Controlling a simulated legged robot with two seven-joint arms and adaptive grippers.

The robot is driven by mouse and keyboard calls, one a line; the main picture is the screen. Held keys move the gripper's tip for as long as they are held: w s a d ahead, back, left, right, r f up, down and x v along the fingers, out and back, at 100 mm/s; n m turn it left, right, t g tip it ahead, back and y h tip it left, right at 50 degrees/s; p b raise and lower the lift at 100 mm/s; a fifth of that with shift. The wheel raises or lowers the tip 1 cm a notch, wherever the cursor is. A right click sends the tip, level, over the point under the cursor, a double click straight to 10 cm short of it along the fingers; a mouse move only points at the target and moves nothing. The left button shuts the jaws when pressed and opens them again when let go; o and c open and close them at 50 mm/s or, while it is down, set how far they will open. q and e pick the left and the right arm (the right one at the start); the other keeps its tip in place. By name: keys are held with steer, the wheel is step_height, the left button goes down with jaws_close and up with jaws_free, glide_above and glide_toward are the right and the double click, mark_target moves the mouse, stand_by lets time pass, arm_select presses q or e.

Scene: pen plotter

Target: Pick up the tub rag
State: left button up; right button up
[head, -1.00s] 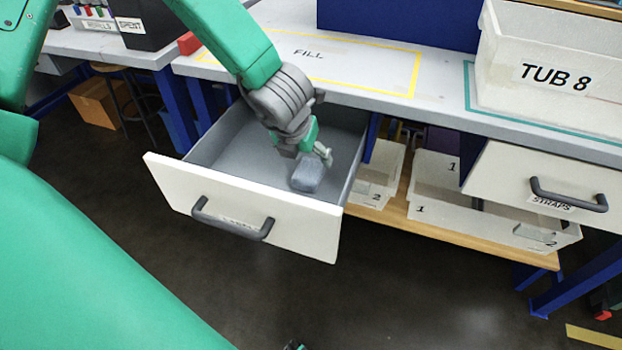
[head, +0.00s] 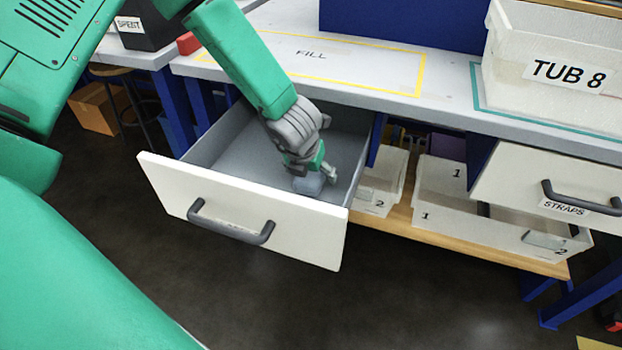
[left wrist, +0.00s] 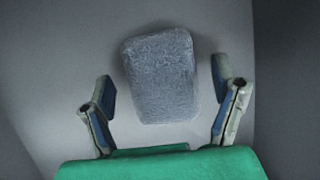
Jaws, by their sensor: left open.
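The tub rag appears to be the grey-blue folded cloth (left wrist: 160,75) lying flat on the drawer floor. In the head view the cloth (head: 308,184) is partly hidden behind my left gripper (head: 316,172). In the left wrist view my left gripper (left wrist: 166,95) is open, with one finger on each side of the cloth's near part. I cannot tell whether the fingers touch it. The open drawer (head: 240,215) has a white front with a dark handle and grey inside walls. My right gripper is not in view.
The bench top (head: 280,50) lies above and behind the drawer. TUB 8 (head: 540,105) stands on it at the right. A closed-looking STRAPS drawer (head: 535,185) and white bins (head: 450,210) on a wooden shelf (head: 480,243) are to the right. The drawer's walls surround my left gripper.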

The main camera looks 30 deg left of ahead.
arm_select(q)
steer(key=shift+d+f, duration=0.1)
steer(key=shift+f, duration=0.1)
stand_by(0.4)
steer(key=c, duration=1.2)
